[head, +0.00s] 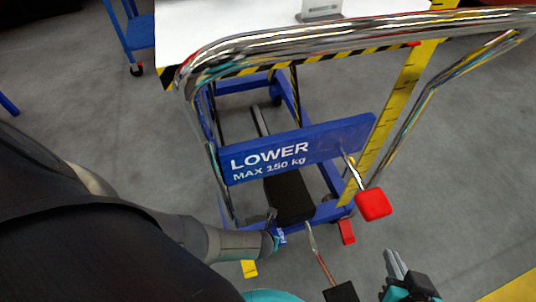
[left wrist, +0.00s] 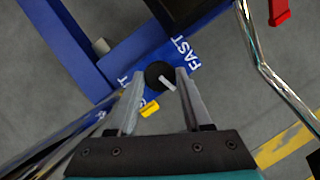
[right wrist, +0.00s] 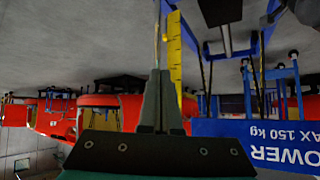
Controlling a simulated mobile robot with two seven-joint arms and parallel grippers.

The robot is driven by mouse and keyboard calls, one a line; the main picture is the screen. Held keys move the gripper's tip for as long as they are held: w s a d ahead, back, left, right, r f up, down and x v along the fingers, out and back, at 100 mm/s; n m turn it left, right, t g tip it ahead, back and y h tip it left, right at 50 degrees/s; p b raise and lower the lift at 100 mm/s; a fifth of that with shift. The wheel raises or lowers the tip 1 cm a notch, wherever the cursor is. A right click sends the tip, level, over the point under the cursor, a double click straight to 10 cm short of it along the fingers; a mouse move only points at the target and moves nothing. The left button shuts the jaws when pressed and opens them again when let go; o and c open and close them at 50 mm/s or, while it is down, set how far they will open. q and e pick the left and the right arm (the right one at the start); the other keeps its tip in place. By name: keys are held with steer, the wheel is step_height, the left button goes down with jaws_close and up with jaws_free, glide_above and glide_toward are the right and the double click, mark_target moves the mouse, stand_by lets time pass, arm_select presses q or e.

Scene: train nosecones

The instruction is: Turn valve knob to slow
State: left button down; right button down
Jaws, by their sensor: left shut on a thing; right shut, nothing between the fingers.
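The valve knob (left wrist: 158,74) is round and black with a white pointer, on a blue panel of the lift cart. The pointer aims to the lower right in the left wrist view. The word FAST (left wrist: 187,52) is right of the knob; other lettering at its left is partly hidden. My left gripper (left wrist: 158,78) has its fingers on both sides of the knob, shut on it. In the head view my left gripper (head: 273,230) is low on the cart, and the knob is not clear there. My right gripper (head: 392,262) is shut and empty, right of the cart; its fingers also show in the right wrist view (right wrist: 159,75).
A chrome handle (head: 350,36) arches over the cart. A blue plate reading LOWER (head: 300,148) and a red pedal (head: 373,204) are nearby. A yellow ruler strip (head: 405,95) runs beside the cart. Grey floor (head: 470,150) is clear at the right.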

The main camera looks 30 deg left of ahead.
arm_select(q)
steer(key=shift+a+m+h, duration=0.15)
steer(key=shift+m+h, duration=0.25)
steer(key=shift+m, duration=0.9)
arm_select(e)
steer(key=shift+s+d+g+h, duration=0.3)
steer(key=shift+s+d+g, duration=0.05)
steer(key=shift+d+g, duration=0.2)
steer(key=shift+d, duration=0.1)
arm_select(q)
steer(key=shift+c, duration=1.8)
jaws_free()
arm_select(e)
steer(key=shift+s, duration=0.1)
